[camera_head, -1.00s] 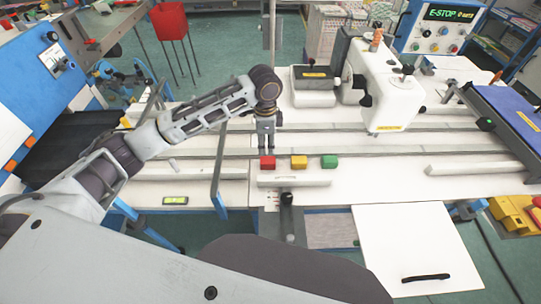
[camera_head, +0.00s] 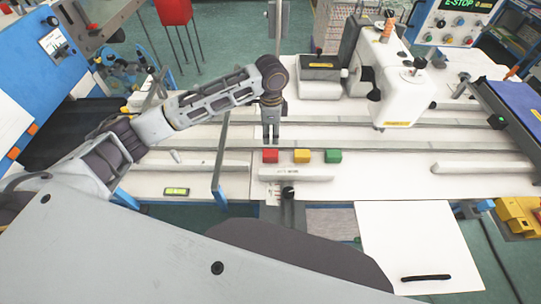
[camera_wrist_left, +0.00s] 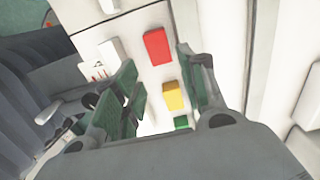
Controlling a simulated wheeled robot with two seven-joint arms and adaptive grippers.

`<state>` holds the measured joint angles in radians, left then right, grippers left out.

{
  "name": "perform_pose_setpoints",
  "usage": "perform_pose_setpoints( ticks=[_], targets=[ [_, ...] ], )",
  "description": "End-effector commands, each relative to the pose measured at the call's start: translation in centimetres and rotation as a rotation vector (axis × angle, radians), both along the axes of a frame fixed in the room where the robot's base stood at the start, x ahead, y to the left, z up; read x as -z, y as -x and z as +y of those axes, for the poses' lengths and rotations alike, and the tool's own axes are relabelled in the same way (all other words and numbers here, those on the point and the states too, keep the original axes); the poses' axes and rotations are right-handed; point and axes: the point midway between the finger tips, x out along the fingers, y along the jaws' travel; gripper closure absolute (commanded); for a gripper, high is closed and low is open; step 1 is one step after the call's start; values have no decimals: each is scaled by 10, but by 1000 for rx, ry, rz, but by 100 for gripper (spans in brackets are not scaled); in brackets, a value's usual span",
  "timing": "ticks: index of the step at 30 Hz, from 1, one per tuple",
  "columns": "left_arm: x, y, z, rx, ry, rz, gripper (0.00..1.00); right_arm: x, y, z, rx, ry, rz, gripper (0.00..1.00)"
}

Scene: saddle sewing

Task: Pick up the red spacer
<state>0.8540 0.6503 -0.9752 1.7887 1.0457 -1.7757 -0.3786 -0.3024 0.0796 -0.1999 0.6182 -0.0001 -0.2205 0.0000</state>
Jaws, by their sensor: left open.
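The red spacer (camera_head: 270,156) is a small block at the left end of a row on the white table, beside a yellow block (camera_head: 302,156) and a green block (camera_head: 333,156). My left gripper (camera_head: 271,140) points down just above and behind the red spacer, open and empty. In the left wrist view, the red spacer (camera_wrist_left: 157,46) lies just beyond the fingertips of my left gripper (camera_wrist_left: 156,62). The yellow block (camera_wrist_left: 173,96) shows between the fingers, and the green one is partly hidden. My right gripper is not in view.
A white bar (camera_head: 296,174) lies just in front of the blocks. Long rails (camera_head: 400,145) run behind them. A white sewing machine (camera_head: 400,90) stands at the back right.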

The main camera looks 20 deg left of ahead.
Motion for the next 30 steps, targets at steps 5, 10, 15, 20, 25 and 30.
perform_pose_setpoints(
  ticks=[5,10,15,20,25,30],
  targets=[
    [24,1,1,-1,-2,5,59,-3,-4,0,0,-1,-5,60],
    [46,1,0,-1,-1,3,59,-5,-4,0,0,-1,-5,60],
    [63,1,0,0,-1,1,59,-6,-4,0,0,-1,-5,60],
    [69,1,0,0,-2,2,59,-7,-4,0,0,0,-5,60],
    [70,1,0,0,-1,1,59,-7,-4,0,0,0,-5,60],
    [71,1,0,0,-1,1,59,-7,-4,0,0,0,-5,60]
  ],
)
